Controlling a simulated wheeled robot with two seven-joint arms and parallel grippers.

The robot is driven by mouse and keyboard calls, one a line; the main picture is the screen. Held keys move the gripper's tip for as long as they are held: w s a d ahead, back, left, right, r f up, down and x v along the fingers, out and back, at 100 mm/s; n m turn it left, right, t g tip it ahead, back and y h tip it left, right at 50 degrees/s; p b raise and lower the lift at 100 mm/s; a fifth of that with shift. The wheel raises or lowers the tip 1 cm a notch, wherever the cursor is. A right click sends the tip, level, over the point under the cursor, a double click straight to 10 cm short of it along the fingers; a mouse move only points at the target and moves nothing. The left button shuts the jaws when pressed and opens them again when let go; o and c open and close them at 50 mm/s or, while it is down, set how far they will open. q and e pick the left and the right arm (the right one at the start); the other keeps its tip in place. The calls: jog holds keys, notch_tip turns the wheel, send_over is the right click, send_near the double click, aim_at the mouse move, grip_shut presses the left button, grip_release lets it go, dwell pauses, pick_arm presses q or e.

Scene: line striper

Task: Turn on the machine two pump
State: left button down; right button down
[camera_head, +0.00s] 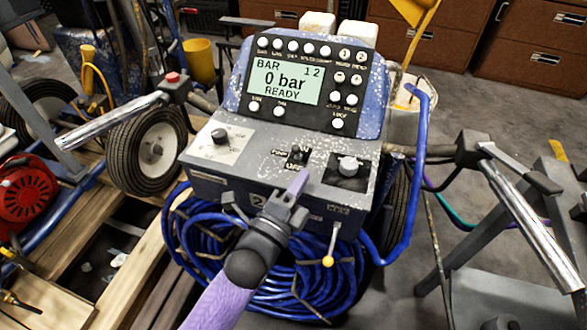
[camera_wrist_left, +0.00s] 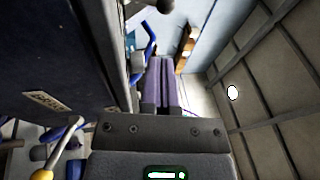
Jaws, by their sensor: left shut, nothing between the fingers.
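The line striper marked 2 has a blue and grey control console (camera_head: 235,180) in the middle of the head view. Its display (camera_head: 284,81) reads "0 bar" and "READY". A small black switch (camera_head: 298,155) with a label plate sits on the console's sloping top, between a left knob (camera_head: 219,136) and a right knob (camera_head: 348,166). My left gripper (camera_head: 298,181) is shut and empty, its purple fingertips just below the switch; contact cannot be told. Its closed fingers also show in the left wrist view (camera_wrist_left: 161,84). My right gripper is not in view.
A coiled blue hose (camera_head: 205,250) hangs under the console. A yellow-tipped lever (camera_head: 328,260) sticks down at the front and shows in the left wrist view (camera_wrist_left: 62,148). Handlebars (camera_head: 525,225) flank the console. Wooden planks (camera_head: 90,240) and a red engine (camera_head: 25,195) lie left.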

aim_at(297, 153)
pick_arm(q)
jog(key=w, duration=0.1)
jog(key=w+a, duration=0.1)
jog(key=w, duration=0.1)
jog(key=shift+r+b, duration=0.15)
jog(key=shift+b, duration=0.25)
jog(key=shift+w+a+r, duration=0.1)
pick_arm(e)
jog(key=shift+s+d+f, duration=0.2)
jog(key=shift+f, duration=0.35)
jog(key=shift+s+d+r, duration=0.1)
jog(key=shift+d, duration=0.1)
